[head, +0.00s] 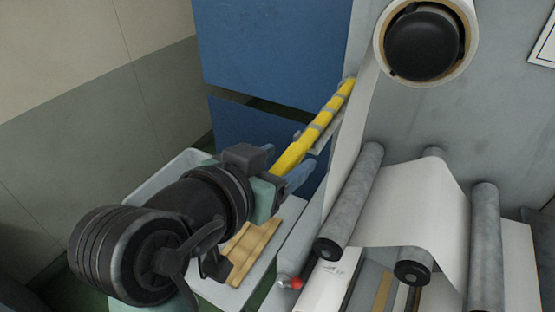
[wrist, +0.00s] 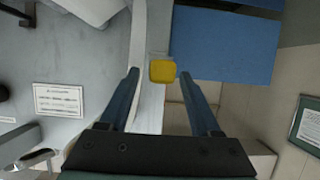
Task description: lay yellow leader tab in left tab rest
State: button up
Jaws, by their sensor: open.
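A long yellow bar with grey bands (head: 318,128) slants down from the grey machine panel to my gripper (head: 291,172) in the head view. In the wrist view a rounded yellow end (wrist: 162,71) shows between my fingertips (wrist: 160,76). My blue fingers are open, with a gap on each side of the yellow end. I cannot tell whether this yellow piece is the leader tab. No part is clearly recognisable as the left tab rest. My gripper hides the bar's near end in the head view.
A light-brown grooved wooden piece (head: 262,238) lies on a pale surface below my gripper. Grey rollers (head: 352,200) carry a white web (head: 415,200) at right, below a roll with a black core (head: 424,45). Blue panels (head: 270,50) stand behind. A red knob (head: 296,283) is near the rollers.

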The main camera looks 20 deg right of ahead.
jog(key=b+v, duration=0.2)
jog(key=v, duration=1.1)
jog(key=w+r+n+t+y, duration=0.2)
jog(key=w+r+n+t, duration=0.3)
jog(key=w+r+t, duration=0.4)
jog(key=s+a+r+n+t+y, duration=0.2)
jog(key=s+r+t+y, duration=0.1)
jog(key=r, duration=0.4)
jog(key=s+a+r+n+t+y, duration=0.2)
jog(key=s+r+n+t+y, duration=0.1)
jog(key=r+t+y, duration=0.2)
notch_tip(320, 180, up, 2)
jog(key=shift+s+a+r+t+y, duration=0.2)
jog(key=shift+s+a+t+y, duration=0.2)
jog(key=shift+t, duration=0.6)
